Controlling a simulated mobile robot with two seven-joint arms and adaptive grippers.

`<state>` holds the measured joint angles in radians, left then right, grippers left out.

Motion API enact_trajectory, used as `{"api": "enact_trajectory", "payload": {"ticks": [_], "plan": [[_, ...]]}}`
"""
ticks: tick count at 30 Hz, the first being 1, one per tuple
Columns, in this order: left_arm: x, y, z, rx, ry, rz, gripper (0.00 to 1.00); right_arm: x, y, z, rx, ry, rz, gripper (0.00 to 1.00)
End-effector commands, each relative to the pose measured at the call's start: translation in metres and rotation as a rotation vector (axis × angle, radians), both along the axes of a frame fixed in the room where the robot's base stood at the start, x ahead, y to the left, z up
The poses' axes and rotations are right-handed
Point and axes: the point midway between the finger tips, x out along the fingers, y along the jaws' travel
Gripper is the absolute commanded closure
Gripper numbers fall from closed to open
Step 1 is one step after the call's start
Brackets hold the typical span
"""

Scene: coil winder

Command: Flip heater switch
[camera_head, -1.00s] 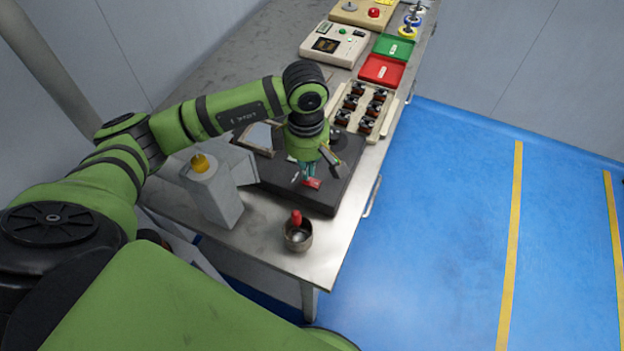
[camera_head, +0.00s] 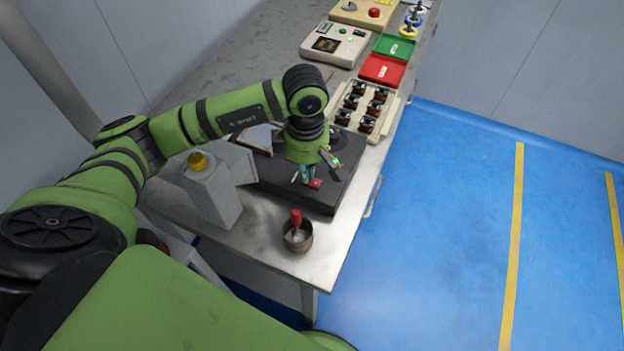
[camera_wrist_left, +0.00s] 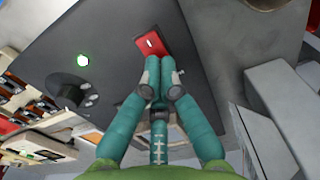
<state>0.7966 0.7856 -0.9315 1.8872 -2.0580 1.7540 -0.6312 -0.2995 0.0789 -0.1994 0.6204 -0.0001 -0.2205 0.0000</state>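The heater switch, a red rocker with a white mark (camera_wrist_left: 150,43), sits on a dark flat machine base (camera_head: 318,196). In the head view the red switch (camera_head: 315,183) shows just beside my left fingertips. My left gripper (camera_head: 305,180) points down over the base. In the left wrist view its teal fingers (camera_wrist_left: 161,64) are together with nothing seen between them. Their tips are right at the edge of the switch; I cannot tell if they touch it. A round green light (camera_wrist_left: 83,59) glows on the base. My right gripper is not in view.
A metal cup with a red-handled tool (camera_head: 298,237) stands near the table's front corner. A grey block with a yellow knob (camera_head: 212,192) stands left of the base. Behind are a rack of dark parts (camera_head: 366,110), a red tray (camera_head: 382,70) and a green tray (camera_head: 394,46).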

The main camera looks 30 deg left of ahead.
Motion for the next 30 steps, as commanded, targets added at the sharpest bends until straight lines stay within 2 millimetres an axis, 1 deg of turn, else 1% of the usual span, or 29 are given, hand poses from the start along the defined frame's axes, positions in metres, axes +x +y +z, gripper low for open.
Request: {"api": "enact_trajectory", "payload": {"ticks": [13,17,20,30], "plan": [[0.000,0.000,-0.008,0.000,0.001,0.000,1.00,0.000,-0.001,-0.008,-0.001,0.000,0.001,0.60],[-0.001,0.000,-0.006,0.000,0.002,0.000,1.00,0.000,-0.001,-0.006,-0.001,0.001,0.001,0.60],[-0.001,0.000,-0.001,0.000,0.002,0.000,1.00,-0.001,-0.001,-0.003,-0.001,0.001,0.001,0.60],[0.000,0.000,0.027,0.000,0.000,0.000,1.00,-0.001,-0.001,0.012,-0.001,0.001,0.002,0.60]]}}
